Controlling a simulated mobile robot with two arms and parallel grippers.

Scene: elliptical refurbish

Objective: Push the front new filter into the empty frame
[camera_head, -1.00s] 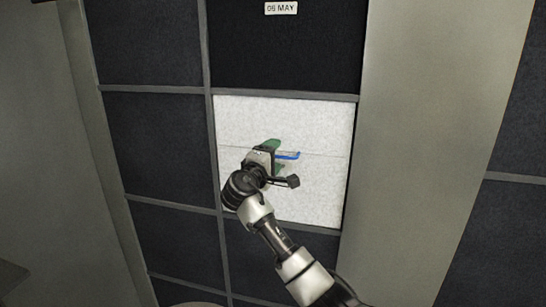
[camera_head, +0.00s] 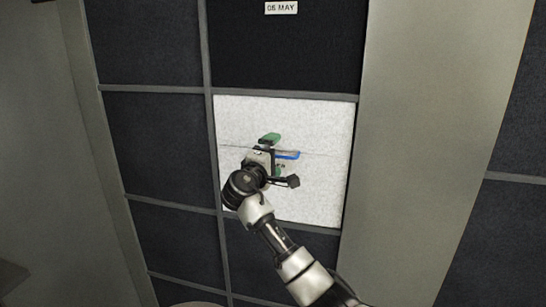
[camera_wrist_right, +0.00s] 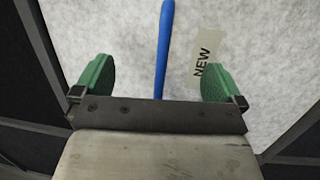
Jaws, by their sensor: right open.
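The new filter is a white speckled square panel (camera_head: 312,202) in the grid wall in the head view, filling one opening; how deep it sits I cannot tell. A blue handle (camera_head: 289,155) sticks out near its middle. In the right wrist view the white panel (camera_wrist_right: 120,35) shows with the blue handle (camera_wrist_right: 162,50) and a "NEW" label (camera_wrist_right: 207,55). My right gripper (camera_head: 275,154) is open, its green fingertips on either side of the handle and apart from it. The gripper also shows in the wrist view (camera_wrist_right: 158,78). My left gripper is not in view.
Dark filters fill the neighbouring openings, including one above with a "05 MAY" label (camera_head: 281,8). Grey frame bars (camera_head: 285,95) separate them. A wide grey-beige pillar (camera_head: 425,120) stands to the right. A plain grey wall (camera_head: 35,130) is at the left.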

